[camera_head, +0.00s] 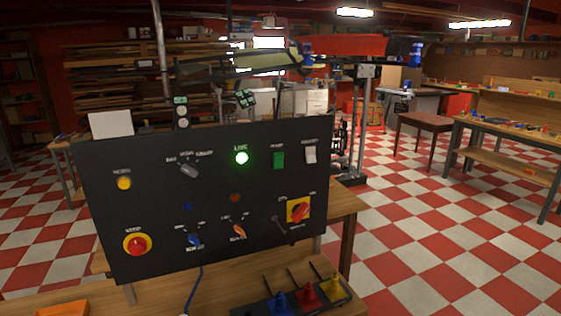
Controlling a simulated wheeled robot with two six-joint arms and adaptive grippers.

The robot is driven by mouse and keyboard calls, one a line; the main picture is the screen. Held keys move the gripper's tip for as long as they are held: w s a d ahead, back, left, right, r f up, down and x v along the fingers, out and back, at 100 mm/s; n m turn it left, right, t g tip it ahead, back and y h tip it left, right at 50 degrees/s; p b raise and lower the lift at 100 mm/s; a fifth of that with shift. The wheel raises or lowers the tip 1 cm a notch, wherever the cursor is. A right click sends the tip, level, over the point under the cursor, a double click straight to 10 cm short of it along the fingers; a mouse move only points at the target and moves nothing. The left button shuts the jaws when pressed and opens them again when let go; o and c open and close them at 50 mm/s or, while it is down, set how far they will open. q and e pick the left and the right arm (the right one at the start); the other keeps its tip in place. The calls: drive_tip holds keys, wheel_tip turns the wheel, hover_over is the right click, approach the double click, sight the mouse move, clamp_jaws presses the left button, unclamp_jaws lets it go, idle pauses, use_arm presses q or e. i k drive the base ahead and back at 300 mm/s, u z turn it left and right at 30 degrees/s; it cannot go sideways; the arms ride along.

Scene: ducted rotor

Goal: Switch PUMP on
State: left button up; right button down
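A black control panel (215,200) stands tilted on the wooden workbench in front of me. Neither of my grippers is in view, and nothing covers the panel face.
The panel also carries a grey selector knob (189,170), a yellow button (124,183), a red stop button (137,244), a blue knob (194,240), an orange knob (239,231) and a red-yellow rotary switch (299,210).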

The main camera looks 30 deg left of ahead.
sight(278, 157)
drive_tip(key=u, duration=1.4)
drive_tip(key=i, duration=0.45)
